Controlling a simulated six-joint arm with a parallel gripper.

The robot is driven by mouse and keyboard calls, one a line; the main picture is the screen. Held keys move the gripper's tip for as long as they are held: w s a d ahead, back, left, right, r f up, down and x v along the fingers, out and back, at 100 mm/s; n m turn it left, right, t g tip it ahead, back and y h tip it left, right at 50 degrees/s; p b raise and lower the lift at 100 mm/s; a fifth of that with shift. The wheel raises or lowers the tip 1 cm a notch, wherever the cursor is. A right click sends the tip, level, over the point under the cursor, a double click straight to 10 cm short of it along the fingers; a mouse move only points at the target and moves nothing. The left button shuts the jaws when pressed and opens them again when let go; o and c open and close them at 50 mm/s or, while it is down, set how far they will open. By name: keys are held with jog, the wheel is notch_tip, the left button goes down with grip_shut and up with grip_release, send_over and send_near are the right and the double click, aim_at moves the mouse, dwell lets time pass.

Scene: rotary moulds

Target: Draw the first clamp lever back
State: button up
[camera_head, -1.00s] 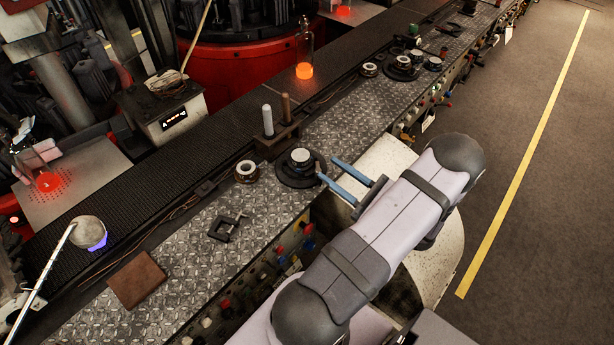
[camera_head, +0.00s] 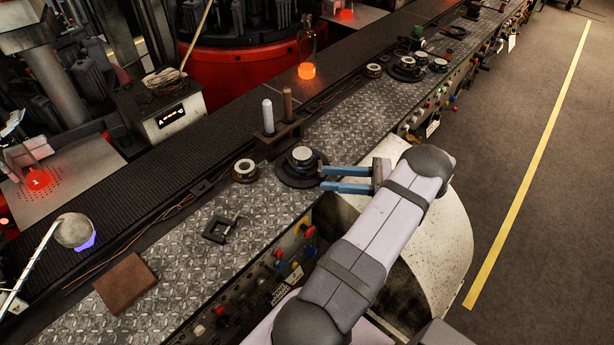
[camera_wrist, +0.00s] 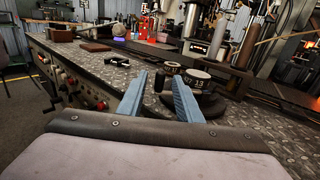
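A dark mould with a pale ring top (camera_head: 302,157) stands on that base. In the wrist view my gripper (camera_wrist: 159,76) is also open, and the mould (camera_wrist: 197,80) with white numbers is just right of the right finger. A small black angular frame (camera_head: 220,229) lies on the bench further left. I cannot clearly pick out a clamp lever.
A small ring (camera_head: 245,171) and a holder with two upright rods (camera_head: 277,139) stand near the mould. A brown block (camera_head: 125,283) lies on the near bench. More moulds (camera_head: 405,67) stand further along. Knobs and buttons (camera_head: 292,252) line the bench front.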

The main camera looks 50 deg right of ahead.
jog(key=p+x, duration=0.3)
jog(key=x, duration=0.3)
jog(key=shift+r, duration=0.15)
jog(key=shift+w+a, duration=0.3)
jog(key=shift+w, duration=0.15)
grip_shut()
